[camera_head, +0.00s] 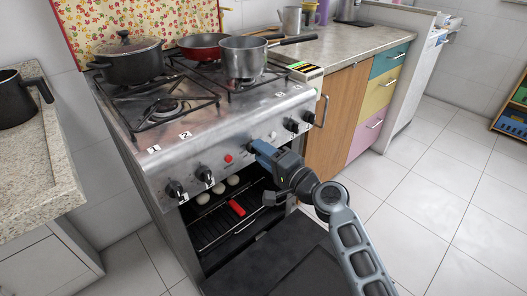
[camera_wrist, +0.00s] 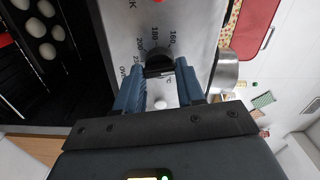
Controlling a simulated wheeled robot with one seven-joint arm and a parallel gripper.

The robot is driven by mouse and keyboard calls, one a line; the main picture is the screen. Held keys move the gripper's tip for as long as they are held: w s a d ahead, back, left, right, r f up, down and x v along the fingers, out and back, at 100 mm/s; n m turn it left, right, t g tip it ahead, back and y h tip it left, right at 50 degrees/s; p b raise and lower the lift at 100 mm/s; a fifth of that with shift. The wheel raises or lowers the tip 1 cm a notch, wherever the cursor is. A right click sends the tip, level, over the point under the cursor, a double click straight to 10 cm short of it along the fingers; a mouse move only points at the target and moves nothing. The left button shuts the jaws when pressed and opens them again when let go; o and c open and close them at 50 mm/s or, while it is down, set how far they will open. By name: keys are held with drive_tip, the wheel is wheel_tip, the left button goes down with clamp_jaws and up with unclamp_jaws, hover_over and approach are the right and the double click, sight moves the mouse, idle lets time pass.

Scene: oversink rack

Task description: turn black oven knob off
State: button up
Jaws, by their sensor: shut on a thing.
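The black oven knob (camera_wrist: 158,64) shows in the wrist view on the steel panel, with printed temperature numbers around it and the word "OVEN" cut short beside it. My gripper (camera_wrist: 160,76) has a blue finger on either side of the knob and is shut on it. In the head view my gripper (camera_head: 259,149) reaches the middle of the stove's front panel and hides this knob. The knob's pointer setting cannot be told. The stove (camera_head: 160,150) has other black knobs left and right of my gripper.
The oven door (camera_head: 285,262) hangs open below my arm. Inside are a red item (camera_head: 237,208) and several pale round items. A black pot (camera_head: 129,62), a red pan (camera_head: 203,45) and a steel pot (camera_head: 243,58) stand on the hob.

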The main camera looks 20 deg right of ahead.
drive_tip(key=shift+m, duration=1)
drive_tip(key=shift+f, duration=0.1)
drive_tip(key=o, duration=1)
drive_tip(key=shift+o, duration=0.2)
drive_tip(key=v, duration=0.7)
drive_tip(key=shift+s+d, duration=0.15)
drive_tip(key=shift+s, duration=0.2)
